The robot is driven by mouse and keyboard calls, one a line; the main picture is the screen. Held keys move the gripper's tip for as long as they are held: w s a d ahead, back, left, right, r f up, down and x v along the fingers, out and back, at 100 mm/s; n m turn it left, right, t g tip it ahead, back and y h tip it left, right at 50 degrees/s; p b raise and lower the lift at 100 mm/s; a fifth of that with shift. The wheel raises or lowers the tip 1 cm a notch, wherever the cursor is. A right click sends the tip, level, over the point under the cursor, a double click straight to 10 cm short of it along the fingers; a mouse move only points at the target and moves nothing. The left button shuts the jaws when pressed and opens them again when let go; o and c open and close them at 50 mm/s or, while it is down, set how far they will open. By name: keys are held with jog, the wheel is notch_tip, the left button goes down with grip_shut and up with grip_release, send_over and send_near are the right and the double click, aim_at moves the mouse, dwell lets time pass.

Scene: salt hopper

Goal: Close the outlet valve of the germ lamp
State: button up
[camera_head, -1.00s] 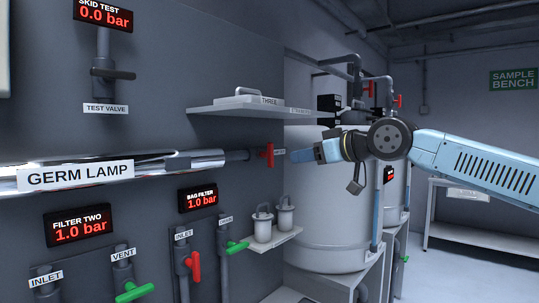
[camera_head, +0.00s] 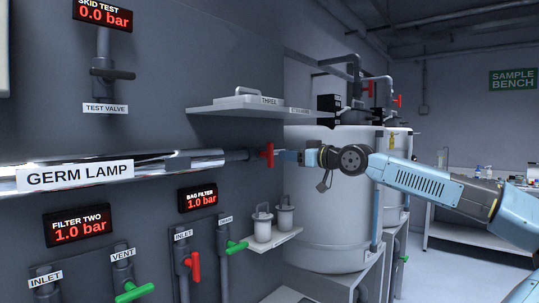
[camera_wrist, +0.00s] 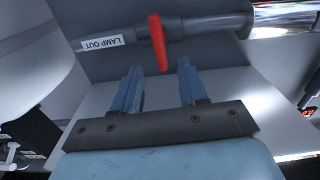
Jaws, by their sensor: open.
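The germ lamp (camera_head: 80,176) is a shiny horizontal tube on the dark panel, with a grey pipe running right from it. A red valve handle (camera_head: 267,156) sits on that pipe and stands crosswise to it. In the wrist view the red handle (camera_wrist: 158,42) is beside a label (camera_wrist: 102,42) reading LAMP OUT, upside down. My gripper (camera_wrist: 158,78) is open, its two blue fingers below the handle with the handle's end near the gap between their tips. In the head view my gripper (camera_head: 283,156) is just right of the handle. Nothing is held.
A shelf (camera_head: 235,104) juts out above the lamp pipe, and a small ledge (camera_head: 275,240) with two canisters is below. A bag filter inlet handle (camera_head: 195,267) is red; a green handle (camera_head: 237,247) is beside it. A large white tank (camera_head: 325,215) stands behind my arm.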

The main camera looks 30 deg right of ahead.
aim_at(273, 153)
jog(key=x, duration=0.8)
jog(key=shift+w+a, duration=0.15)
jog(key=shift+w, duration=0.15)
jog(key=shift+c, duration=0.4)
grip_shut()
